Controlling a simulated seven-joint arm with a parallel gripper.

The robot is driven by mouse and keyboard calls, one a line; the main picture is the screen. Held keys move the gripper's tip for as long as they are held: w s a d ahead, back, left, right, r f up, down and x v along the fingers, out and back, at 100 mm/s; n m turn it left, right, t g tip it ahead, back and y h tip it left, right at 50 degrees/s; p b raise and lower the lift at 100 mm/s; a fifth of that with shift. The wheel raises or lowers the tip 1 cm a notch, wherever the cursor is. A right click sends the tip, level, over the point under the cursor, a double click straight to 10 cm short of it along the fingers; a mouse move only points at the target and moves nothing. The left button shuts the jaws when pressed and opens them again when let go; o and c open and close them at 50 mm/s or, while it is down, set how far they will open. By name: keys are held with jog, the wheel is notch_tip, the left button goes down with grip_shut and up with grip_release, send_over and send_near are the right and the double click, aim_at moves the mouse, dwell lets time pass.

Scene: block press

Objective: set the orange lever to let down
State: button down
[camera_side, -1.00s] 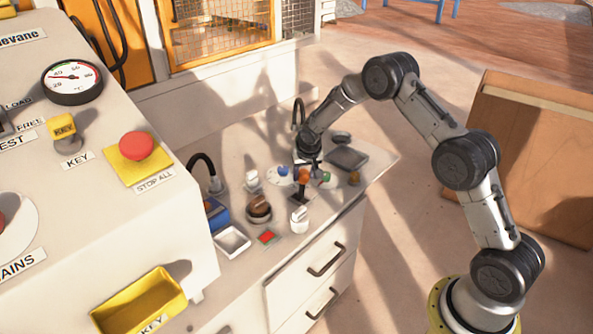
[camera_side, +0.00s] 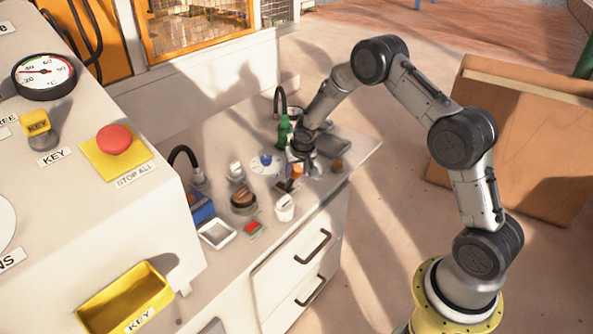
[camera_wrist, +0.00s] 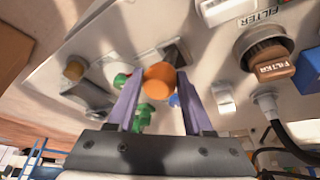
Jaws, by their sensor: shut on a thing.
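The orange lever (camera_side: 296,171) stands on the bench top, below my gripper (camera_side: 298,162) in the side view. In the wrist view its round orange knob (camera_wrist: 160,77) sits between the two fingertips of my gripper (camera_wrist: 158,84), which is shut on it. The lever's dark base (camera_wrist: 177,54) shows just beyond the knob. The lever's shaft is mostly hidden, and I cannot read any setting mark beside it.
A green bottle-like thing (camera_side: 284,130) and a blue knob (camera_side: 266,159) stand close to my gripper. An ochre knob (camera_side: 337,165) is to the right. A brown FILTER knob (camera_wrist: 272,66), a white cup-like part (camera_side: 284,208) and a white tray (camera_side: 216,233) are nearby.

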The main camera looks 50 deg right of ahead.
jog(key=c, duration=0.5)
grip_release()
jog(key=shift+s+d+f, duration=0.15)
jog(key=shift+s+f, duration=0.55)
jog(key=shift+s, duration=0.15)
jog(key=shift+o, duration=1)
jog(key=shift+w, duration=0.1)
jog(key=shift+w+r, duration=0.15)
jog(key=shift+r, duration=0.05)
jog(key=shift+r, duration=0.1)
jog(key=shift+r, duration=0.2)
jog(key=v, duration=1.3)
jog(key=shift+a, duration=0.2)
jog(key=shift+w+r, duration=0.1)
jog(key=shift+r, duration=0.05)
